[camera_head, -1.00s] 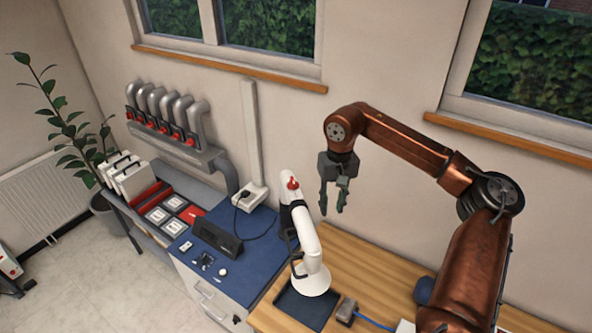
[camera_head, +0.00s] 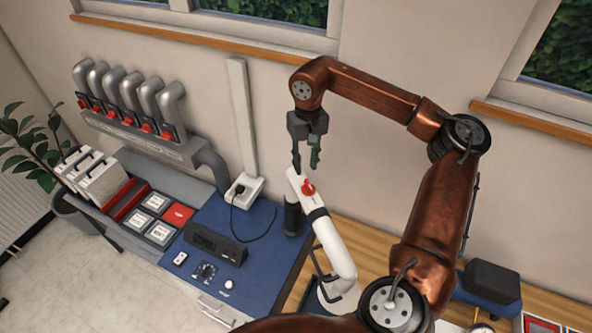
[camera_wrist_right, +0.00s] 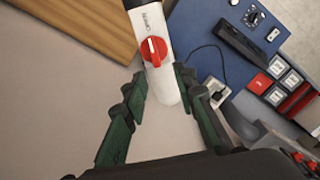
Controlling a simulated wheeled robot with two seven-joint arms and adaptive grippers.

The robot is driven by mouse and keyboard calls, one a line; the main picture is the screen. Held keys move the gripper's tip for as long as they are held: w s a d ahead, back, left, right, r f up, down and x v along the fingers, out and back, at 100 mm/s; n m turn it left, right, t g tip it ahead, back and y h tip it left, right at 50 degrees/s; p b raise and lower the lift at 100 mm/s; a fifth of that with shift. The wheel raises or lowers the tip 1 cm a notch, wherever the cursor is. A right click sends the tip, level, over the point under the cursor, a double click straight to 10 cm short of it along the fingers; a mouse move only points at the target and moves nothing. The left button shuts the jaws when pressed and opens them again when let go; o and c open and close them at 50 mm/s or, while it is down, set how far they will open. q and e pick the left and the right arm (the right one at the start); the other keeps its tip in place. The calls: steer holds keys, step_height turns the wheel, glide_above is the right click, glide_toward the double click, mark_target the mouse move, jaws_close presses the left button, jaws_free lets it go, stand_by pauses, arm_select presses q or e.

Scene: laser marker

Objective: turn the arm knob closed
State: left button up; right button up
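The arm knob (camera_head: 308,187) is red and sits near the upper end of a white extraction arm (camera_head: 334,246). In the right wrist view the knob (camera_wrist_right: 153,51) shows a raised red grip with a pale line, pointing roughly along the white tube. My right gripper (camera_head: 306,162) is just above the knob in the head view, fingers pointing down. In the right wrist view the gripper (camera_wrist_right: 160,82) has its fingers apart, with the end of the white tube between and beyond them. Nothing is held, and I see no contact with the knob. My left gripper is not in view.
A blue bench (camera_head: 261,216) holds a black device (camera_head: 216,244) and a power strip (camera_head: 245,190) with a cable. Grey pipes with red valves (camera_head: 143,126) line the wall at left. A wooden table (camera_head: 377,249) lies at right. A window sill is above.

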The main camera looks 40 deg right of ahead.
mark_target(309, 184)
steer(key=s+f+p, duration=0.1)
steer(key=s+f, duration=0.3)
steer(key=shift+d, duration=0.1)
steer(key=shift+w+f, duration=0.9)
steer(key=shift+f, duration=0.2)
steer(key=shift+w+f, duration=0.4)
steer(key=shift+w, duration=0.35)
steer(key=shift+s+r, duration=0.25)
steer(key=shift+s, duration=0.45)
steer(key=shift+c, duration=0.2)
steer(key=shift+s, duration=0.2)
steer(key=shift+c, duration=0.6)
steer(key=shift+w+f, duration=0.15)
steer(key=shift+w, duration=0.3)
steer(key=c, duration=0.3)
steer(key=shift+c, duration=0.9)
jaws_close()
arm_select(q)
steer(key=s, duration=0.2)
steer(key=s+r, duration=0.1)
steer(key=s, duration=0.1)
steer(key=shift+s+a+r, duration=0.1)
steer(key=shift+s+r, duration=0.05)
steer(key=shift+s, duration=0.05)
arm_select(e)
steer(key=shift+s, duration=0.1)
